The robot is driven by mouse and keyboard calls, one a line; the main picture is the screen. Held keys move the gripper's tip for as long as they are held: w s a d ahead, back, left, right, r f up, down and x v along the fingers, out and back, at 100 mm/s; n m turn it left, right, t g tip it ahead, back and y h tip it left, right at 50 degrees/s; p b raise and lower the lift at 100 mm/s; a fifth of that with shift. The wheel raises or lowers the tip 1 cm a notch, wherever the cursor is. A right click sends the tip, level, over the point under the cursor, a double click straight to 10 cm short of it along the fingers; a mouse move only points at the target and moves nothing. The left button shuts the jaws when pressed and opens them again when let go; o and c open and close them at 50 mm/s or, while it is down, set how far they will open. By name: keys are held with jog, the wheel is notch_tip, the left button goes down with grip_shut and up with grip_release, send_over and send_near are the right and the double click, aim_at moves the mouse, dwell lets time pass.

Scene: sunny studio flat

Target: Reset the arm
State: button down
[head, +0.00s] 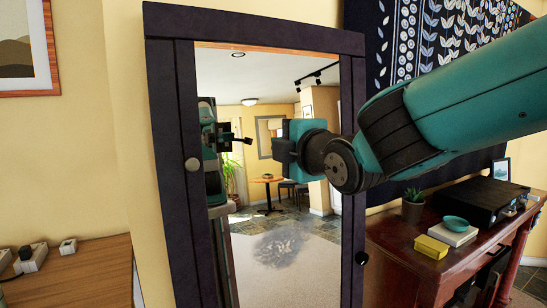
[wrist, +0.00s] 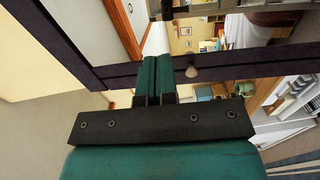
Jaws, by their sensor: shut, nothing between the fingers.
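My gripper (head: 276,149) is at the end of my teal arm, which reaches in from the right in the head view. It is in front of the glass of a tall dark-framed mirror (head: 178,110) and points left. In the wrist view, the two teal fingers of my gripper (wrist: 156,62) lie side by side, shut and empty. Their tips show against the dark mirror frame (wrist: 110,76) in that view; I cannot tell how far apart they are.
A dark red desk (head: 390,232) at right holds a yellow box (head: 431,247), a teal bowl (head: 456,223), a potted plant (head: 413,204) and a black device (head: 478,198). A wooden surface (head: 85,275) with sockets is at lower left. The mirror reflects the room and part of me.

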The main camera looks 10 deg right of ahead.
jog(key=s+f+m+g+b, duration=0.1)
jog(key=s+f+m+g, duration=0.7)
jog(key=s+f, duration=0.4)
jog(key=s+f+m+g, duration=0.2)
jog(key=s+f+g, duration=0.1)
jog(key=s, duration=0.4)
jog(key=s+f+m+g, duration=0.3)
jog(key=s+f+g, duration=0.1)
jog(key=s, duration=0.4)
jog(key=shift+d+m+g+b, duration=0.15)
jog(key=shift+m+g+b, duration=0.2)
jog(key=shift+g, duration=0.55)
